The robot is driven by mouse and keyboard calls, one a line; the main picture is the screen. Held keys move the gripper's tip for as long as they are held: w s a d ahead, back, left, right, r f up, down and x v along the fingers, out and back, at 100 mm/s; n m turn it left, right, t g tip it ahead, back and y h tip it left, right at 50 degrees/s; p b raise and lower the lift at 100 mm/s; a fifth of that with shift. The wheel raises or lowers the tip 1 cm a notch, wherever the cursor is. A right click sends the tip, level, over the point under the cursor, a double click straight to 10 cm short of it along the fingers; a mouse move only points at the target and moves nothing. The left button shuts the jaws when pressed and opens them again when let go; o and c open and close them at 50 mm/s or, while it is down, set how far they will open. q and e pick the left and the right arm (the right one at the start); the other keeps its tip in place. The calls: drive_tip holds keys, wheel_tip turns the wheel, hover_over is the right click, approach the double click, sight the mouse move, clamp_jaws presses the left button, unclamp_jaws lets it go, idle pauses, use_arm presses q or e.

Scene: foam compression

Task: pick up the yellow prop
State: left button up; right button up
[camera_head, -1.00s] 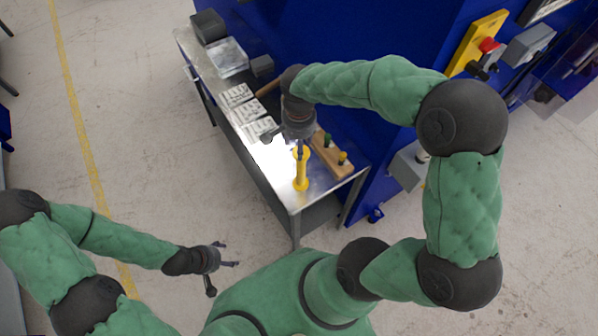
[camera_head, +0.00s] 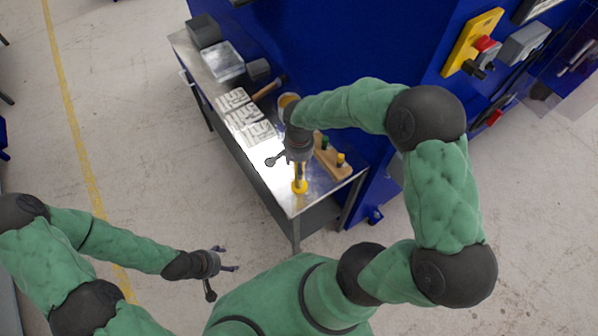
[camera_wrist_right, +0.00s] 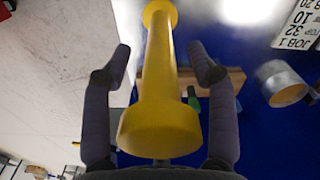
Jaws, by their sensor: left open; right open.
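The yellow prop (camera_head: 300,186) is a spool-like post with flared ends. It stands near the front end of the metal table; its upper part is hidden behind my right gripper (camera_head: 299,164) in the head view. In the right wrist view the yellow prop (camera_wrist_right: 160,85) lies between the two open fingers of my right gripper (camera_wrist_right: 163,62), with a visible gap on each side. My left gripper (camera_head: 230,261) is open and empty, out over the floor, away from the table.
The metal table (camera_head: 285,192) also holds a wooden block (camera_head: 333,163) with coloured pegs, white number plates (camera_head: 242,116), a clear box (camera_head: 222,61), dark boxes (camera_head: 203,30) and a hammer (camera_head: 268,88). A blue wall or cabinet (camera_head: 330,50) borders its right side.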

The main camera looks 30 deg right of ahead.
drive_tip(key=shift+f, duration=0.6)
drive_tip(key=shift+c, duration=0.2)
clamp_jaws()
drive_tip(key=shift+w, duration=0.1)
drive_tip(key=shift+r, duration=0.1)
